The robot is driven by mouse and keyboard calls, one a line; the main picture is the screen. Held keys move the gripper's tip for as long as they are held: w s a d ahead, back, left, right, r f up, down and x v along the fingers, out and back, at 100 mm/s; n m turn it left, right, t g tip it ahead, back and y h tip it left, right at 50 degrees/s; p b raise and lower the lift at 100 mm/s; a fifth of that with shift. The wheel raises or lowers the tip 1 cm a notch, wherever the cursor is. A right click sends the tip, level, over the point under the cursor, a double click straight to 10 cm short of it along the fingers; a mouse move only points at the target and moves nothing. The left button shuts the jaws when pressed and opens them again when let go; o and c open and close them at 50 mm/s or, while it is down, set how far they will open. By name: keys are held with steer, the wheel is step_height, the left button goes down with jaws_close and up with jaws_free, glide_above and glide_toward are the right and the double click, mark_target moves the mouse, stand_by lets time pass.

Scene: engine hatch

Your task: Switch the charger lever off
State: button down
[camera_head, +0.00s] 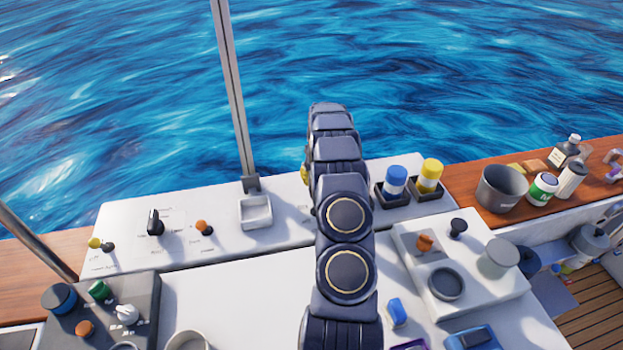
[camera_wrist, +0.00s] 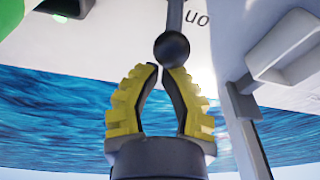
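In the wrist view a dark lever with a round ball knob (camera_wrist: 172,48) hangs from a white panel, with letters that look like an upside-down "ON" beside it. No charger label is readable. My gripper (camera_wrist: 160,69) has yellow ribbed fingers with dark inner pads. Its tips are almost together, with only a thin gap and nothing seen between them. The knob is just beyond the tips, slightly right; I cannot tell whether they touch it. In the head view my arm hides this lever and most of my gripper; only a bit of yellow (camera_head: 305,174) shows.
The white console (camera_head: 130,215) holds a black switch (camera_head: 155,222), an orange knob (camera_head: 203,228) and a metal post (camera_head: 235,100). Blue (camera_head: 396,181) and yellow (camera_head: 431,174) capped things stand right of my arm. A grey cup (camera_head: 502,188) stands on the wooden ledge.

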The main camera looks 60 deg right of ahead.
steer(key=shift+s+a+r, duration=0.15)
steer(key=shift+a+r, duration=0.05)
stand_by(0.4)
steer(key=shift+s+a+r, duration=0.2)
steer(key=shift+s+a, duration=0.05)
steer(key=shift+s+a+r, duration=0.35)
steer(key=shift+s+a, duration=0.15)
steer(key=shift+a, duration=0.05)
steer(key=shift+s+a+r+t+h, duration=0.15)
steer(key=shift+s+a+t+h, duration=0.25)
steer(key=shift+t+h, duration=0.25)
steer(key=shift+s+a, duration=0.1)
steer(key=shift+s+a+r, duration=0.1)
steer(key=shift+s+a, duration=0.35)
steer(key=shift+s, duration=0.1)
steer(key=shift+r, duration=0.15)
steer(key=shift+r, duration=0.65)
